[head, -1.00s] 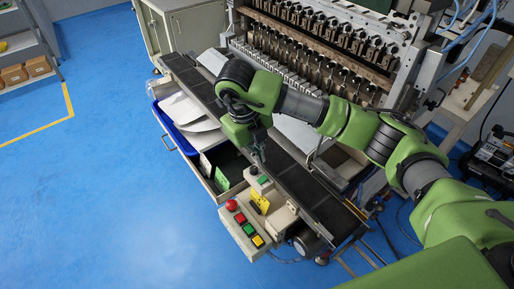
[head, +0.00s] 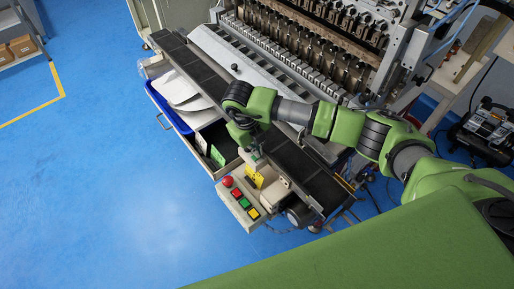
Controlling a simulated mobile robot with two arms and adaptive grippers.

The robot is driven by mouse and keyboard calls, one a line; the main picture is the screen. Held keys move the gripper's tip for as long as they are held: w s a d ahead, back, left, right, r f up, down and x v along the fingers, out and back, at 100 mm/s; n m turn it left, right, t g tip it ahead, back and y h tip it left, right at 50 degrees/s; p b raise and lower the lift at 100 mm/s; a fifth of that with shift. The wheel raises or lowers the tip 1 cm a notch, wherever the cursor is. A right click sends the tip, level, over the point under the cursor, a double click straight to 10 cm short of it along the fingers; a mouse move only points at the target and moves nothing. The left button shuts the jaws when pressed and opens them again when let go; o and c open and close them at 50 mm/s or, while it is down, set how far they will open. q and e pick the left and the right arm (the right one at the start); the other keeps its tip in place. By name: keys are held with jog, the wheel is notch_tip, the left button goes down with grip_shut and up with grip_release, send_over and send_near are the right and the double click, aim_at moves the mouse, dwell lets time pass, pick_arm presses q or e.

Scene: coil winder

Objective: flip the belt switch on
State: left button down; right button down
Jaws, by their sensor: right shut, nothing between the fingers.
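My right gripper (head: 253,154) points down over the control end of the conveyor belt. It is shut and empty. Its tips are at or just above a small grey switch box behind the yellow tag (head: 255,177). The gripper hides most of that box, so I cannot see the belt switch's position or whether the tips touch it. The control panel (head: 233,205) carries a red mushroom button (head: 227,181) and red, green and yellow push buttons (head: 244,203). The dark conveyor belt (head: 288,154) runs past behind the panel. My left gripper is not in view.
A blue-rimmed bin with white sheets (head: 177,90) and an open drawer (head: 216,150) lie left of the belt. The winder (head: 320,45) stands close behind. The blue floor (head: 90,180) at left is clear. A shelf with boxes (head: 22,46) is at far left.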

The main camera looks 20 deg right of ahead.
jog(key=shift+d+f+y+b, duration=0.25)
jog(key=shift+f+b, duration=0.25)
jog(key=shift+b, duration=0.35)
jog(key=shift+s+r, duration=0.1)
jog(key=shift+r, duration=0.1)
jog(key=shift+a, duration=0.1)
